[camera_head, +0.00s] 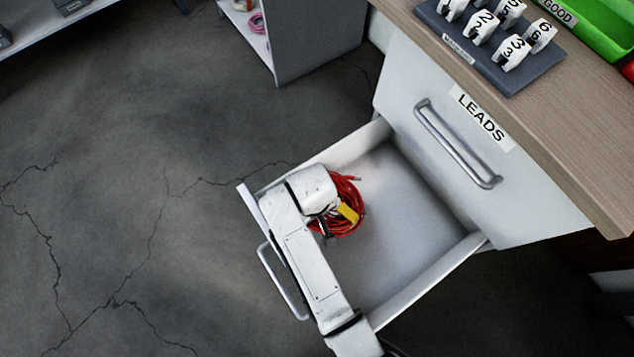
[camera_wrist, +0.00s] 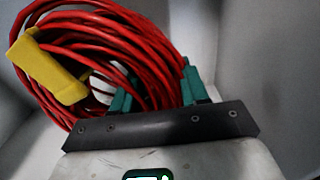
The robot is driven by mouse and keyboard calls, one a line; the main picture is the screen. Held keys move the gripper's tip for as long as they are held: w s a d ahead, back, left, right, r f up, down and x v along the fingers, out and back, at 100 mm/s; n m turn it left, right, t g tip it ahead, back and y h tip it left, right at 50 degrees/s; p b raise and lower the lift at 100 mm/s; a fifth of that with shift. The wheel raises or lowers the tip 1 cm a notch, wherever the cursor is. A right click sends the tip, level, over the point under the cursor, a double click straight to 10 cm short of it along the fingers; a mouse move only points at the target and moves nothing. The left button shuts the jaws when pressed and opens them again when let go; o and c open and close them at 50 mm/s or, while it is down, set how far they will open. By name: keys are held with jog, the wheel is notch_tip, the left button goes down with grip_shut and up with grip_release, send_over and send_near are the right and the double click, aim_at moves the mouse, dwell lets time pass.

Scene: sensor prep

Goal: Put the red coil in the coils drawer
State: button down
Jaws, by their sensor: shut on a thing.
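The red coil (camera_head: 350,189) is a bundle of red cable with a yellow tag (camera_head: 348,213). It is at my gripper (camera_head: 326,222), over the open lower drawer (camera_head: 405,200). In the wrist view the red coil (camera_wrist: 130,45) fills the upper left, with the yellow tag (camera_wrist: 48,68) on its left side. The green fingertips of my gripper (camera_wrist: 155,88) are shut on strands of the coil. I cannot tell whether the coil touches the drawer floor. The open drawer's front label is not visible.
A closed drawer front labelled LEADS (camera_head: 483,118) is above the open drawer. The wooden worktop (camera_head: 560,120) holds a dark block with numbered white pieces (camera_head: 500,35) and a green tray (camera_head: 605,30). A grey shelf unit (camera_head: 315,40) stands behind. The floor at left is clear.

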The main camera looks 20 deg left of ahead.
jog(key=shift+f+b, duration=0.95)
jog(key=shift+f, duration=1.9)
jog(key=shift+f, duration=0.2)
jog(key=c, duration=0.6)
grip_release()
notch_tip(320, 180, up, 12)
jog(key=p, duration=0.4)
jog(key=shift+r, duration=0.15)
